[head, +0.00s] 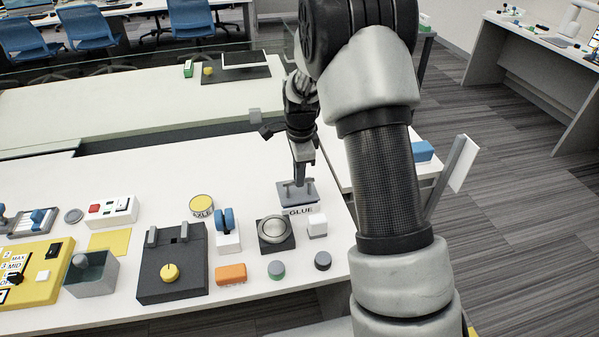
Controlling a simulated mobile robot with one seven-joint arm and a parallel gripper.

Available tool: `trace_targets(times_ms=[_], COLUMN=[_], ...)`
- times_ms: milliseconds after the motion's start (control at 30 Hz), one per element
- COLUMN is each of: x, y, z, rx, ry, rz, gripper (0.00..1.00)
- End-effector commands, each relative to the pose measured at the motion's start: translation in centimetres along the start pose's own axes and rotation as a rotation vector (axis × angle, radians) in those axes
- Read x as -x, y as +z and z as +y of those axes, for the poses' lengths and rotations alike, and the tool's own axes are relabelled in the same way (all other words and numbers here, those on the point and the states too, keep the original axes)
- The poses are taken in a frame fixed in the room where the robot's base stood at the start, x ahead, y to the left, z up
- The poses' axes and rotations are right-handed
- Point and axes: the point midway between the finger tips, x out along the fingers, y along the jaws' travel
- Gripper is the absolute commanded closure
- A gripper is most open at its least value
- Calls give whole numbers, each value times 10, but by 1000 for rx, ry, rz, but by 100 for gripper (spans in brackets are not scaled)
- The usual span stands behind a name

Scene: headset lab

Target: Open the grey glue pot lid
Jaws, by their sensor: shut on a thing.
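The glue pot shows in the head view as a small block with a "GLUE" label (300,211) on its front, near the right end of the white table. Its grey lid (297,192) is a flat plate above the label, with a narrow upright part rising from it. My gripper (301,163) points down from above and is shut on the upright part of the grey lid. I cannot tell from this view whether the lid is apart from the pot.
A black block with a round silver top (272,231) and a white block (317,226) stand close in front of the pot. A blue-topped switch (226,224) and a yellow round pot (202,205) are to the left. The table's right edge is near.

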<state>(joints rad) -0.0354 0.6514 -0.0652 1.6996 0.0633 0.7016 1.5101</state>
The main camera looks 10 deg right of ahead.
Motion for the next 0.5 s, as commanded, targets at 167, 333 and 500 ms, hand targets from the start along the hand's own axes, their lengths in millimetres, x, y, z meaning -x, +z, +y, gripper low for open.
trace_targets(times_ms=[167, 333, 500], x=[16, 19, 21], y=[0, 0, 0], z=[-16, -31, -47], rx=[2, 1, 1], ry=[136, 266, 255], rz=[2, 2, 2], gripper=[100, 100, 100])
